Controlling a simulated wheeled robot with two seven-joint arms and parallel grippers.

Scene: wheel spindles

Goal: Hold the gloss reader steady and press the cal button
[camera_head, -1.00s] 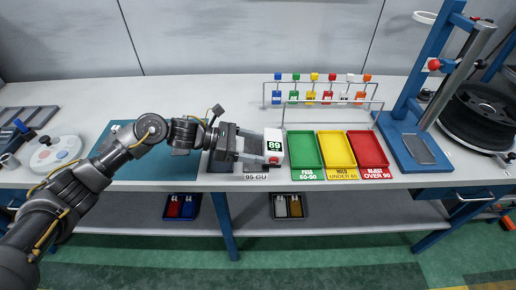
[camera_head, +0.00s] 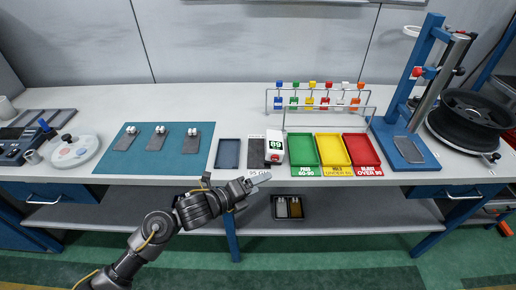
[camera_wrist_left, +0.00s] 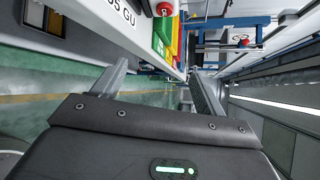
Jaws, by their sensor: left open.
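The gloss reader (camera_head: 275,143), a small white device with a green display and a reddish patch on its front, stands on the bench beside a dark grey panel (camera_head: 256,152). Its number is too small to read surely, and I cannot make out the cal button. My left gripper (camera_head: 259,180) is open and empty at the bench's front edge, just below and in front of the reader, not touching it. In the left wrist view its two spread fingers (camera_wrist_left: 160,85) have nothing between them. My right gripper is not in view.
Green (camera_head: 304,150), yellow (camera_head: 333,150) and red (camera_head: 361,150) trays lie right of the reader. An empty blue-grey tray (camera_head: 228,153) and a teal mat (camera_head: 184,163) with three panels lie left. A blue stand (camera_head: 402,130) is farther right.

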